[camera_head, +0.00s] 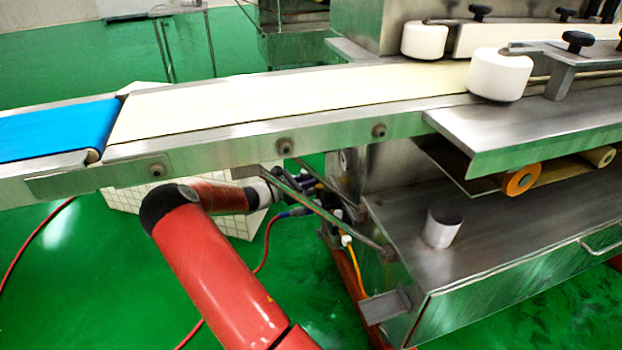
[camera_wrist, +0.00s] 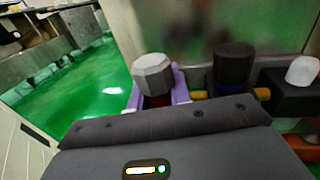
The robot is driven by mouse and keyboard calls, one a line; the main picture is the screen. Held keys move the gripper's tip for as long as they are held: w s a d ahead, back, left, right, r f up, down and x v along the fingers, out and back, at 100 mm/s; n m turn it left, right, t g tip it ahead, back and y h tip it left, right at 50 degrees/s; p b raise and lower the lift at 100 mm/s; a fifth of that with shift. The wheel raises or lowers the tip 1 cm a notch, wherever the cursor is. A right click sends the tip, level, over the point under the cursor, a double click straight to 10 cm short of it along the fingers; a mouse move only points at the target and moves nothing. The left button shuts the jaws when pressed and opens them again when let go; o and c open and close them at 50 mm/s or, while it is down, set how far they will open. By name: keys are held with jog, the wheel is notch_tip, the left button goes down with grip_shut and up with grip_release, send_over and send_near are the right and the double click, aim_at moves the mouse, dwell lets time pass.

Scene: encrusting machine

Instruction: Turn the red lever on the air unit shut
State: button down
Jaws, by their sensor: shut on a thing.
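The air unit shows close up in the wrist view, with a grey faceted knob (camera_wrist: 153,74), a black knob (camera_wrist: 233,66) and a white cap (camera_wrist: 302,70) in a row. A small red part, which looks like the red lever (camera_wrist: 160,100), shows just below the grey knob, between two pale purple pieces that look like my fingertips. My gripper (camera_wrist: 158,98) appears shut on it; its dark body hides most of the lever, so its angle cannot be told. In the head view my red arm reaches under the conveyor, and the lever cannot be made out there.
The conveyor (camera_head: 290,138) with a cream belt and a blue belt end (camera_head: 55,130) runs above my arm. A steel machine base (camera_head: 480,250) with a white cylinder (camera_head: 443,226) stands to the right. A slanted strut and hoses are near my wrist. Green floor is open at left.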

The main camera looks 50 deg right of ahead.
jog(key=shift+d+r+p, duration=0.1)
jog(key=shift+r+p, duration=0.2)
jog(key=shift+r, duration=0.05)
jog(key=shift+w, duration=0.1)
jog(key=shift+w+d+r+n+p, duration=0.15)
jog(key=shift+w+d+n+p, duration=0.1)
jog(key=shift+n+p, duration=0.7)
jog(key=w+d+f+n+g+y+p, duration=0.1)
jog(key=f+n, duration=0.4)
jog(key=n, duration=0.8)
jog(key=shift+w+d+f+n+g+y+p, duration=0.35)
jog(key=shift+w+d+g+y+p, duration=0.1)
jog(key=shift+w+y+p, duration=0.8)
